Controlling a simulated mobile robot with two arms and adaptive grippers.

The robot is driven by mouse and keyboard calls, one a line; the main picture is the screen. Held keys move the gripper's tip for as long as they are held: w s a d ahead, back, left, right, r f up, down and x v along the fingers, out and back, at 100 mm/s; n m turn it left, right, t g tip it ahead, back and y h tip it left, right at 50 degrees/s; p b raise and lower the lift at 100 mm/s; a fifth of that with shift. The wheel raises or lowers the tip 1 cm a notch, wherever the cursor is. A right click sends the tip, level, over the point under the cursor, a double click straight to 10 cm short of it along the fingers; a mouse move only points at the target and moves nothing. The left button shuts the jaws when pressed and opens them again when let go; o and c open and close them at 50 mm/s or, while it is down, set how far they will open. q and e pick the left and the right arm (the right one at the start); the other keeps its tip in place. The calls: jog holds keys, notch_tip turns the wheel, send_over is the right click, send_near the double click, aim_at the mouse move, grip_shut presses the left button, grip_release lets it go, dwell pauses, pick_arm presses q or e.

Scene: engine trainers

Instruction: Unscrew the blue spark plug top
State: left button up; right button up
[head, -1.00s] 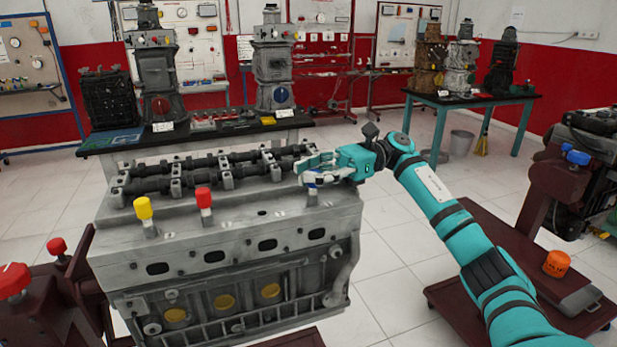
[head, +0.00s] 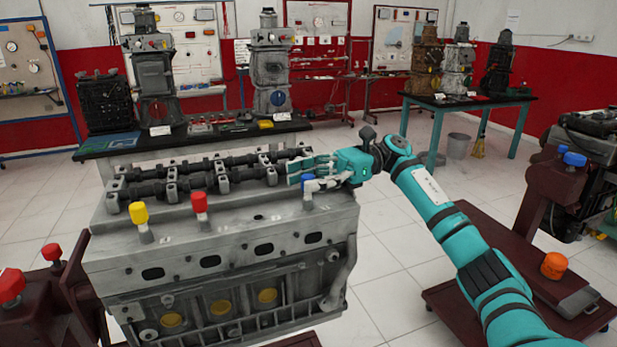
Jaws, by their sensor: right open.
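The blue spark plug top (head: 308,178) stands upright on the right part of the grey engine block (head: 230,235), above its small light plug base. My right gripper (head: 302,178) reaches in from the right, with its fingers pointing left around the blue top. The fingers are open, and the near finger partly covers the top. Whether a finger touches it I cannot tell. A yellow top (head: 139,213) and a red top (head: 200,202) stand further left on the block. My left gripper is not in view.
Dark camshafts (head: 200,175) run along the block just behind the plugs. A maroon stand with red knobs (head: 52,252) is at the left. A maroon cart with an orange cap (head: 554,265) is at the right. A dark table (head: 110,148) stands behind the block.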

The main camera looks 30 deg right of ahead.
jog(key=d, duration=1.2)
jog(key=shift+s, duration=0.3)
